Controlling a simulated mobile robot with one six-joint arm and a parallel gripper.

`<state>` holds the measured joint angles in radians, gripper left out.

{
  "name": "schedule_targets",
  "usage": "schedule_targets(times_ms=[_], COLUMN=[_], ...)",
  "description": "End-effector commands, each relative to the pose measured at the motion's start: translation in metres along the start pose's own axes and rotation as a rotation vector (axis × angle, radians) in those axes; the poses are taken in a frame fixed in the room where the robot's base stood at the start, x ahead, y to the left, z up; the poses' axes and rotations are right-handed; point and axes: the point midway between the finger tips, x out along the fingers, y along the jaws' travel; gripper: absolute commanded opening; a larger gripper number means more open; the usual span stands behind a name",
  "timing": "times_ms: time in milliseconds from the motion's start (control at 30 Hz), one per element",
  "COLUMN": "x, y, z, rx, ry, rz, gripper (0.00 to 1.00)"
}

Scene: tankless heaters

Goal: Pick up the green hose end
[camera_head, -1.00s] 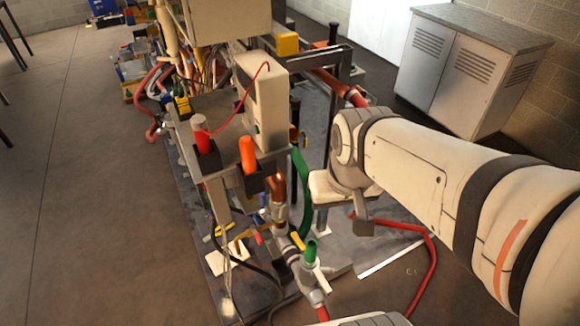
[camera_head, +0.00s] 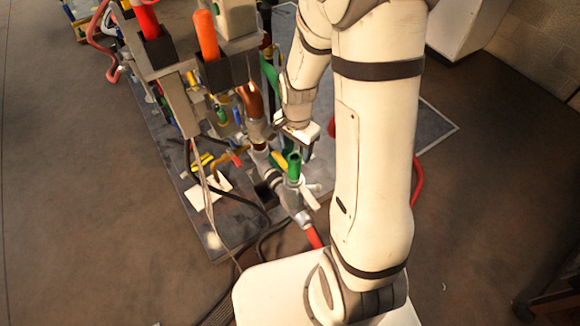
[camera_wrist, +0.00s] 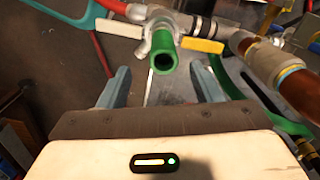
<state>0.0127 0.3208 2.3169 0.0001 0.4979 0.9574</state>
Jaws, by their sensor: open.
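The green hose end (camera_wrist: 164,56) is a short open tube whose dark mouth faces the wrist camera, just below a valve fitting. In the head view the green hose end (camera_head: 294,163) points up from the pipe assembly. My gripper (camera_wrist: 161,72) is open, with one blue-grey finger on each side of the hose end in the picture and space between them. I cannot tell how deep the fingers reach, and no contact shows. In the head view my gripper (camera_head: 303,132) is close above the hose end, its fingers partly hidden.
A yellow valve handle (camera_wrist: 203,45) and a pale handle (camera_wrist: 118,28) flank the hose end. A copper pipe (camera_wrist: 300,88) and a curved green hose (camera_wrist: 236,85) lie to its right. A red hose (camera_head: 418,178) rests on the floor. Open floor (camera_head: 80,220) lies at left.

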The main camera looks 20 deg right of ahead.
Motion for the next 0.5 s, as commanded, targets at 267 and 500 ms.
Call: schedule_targets(times_ms=[267,500], x=[0.034,0.067], y=[-0.002,-0.004], z=[-0.001,-0.002], rx=[0.03,0.028], ry=[-0.005,-0.006], rz=[0.008,0.008], gripper=[0.59,0.59])
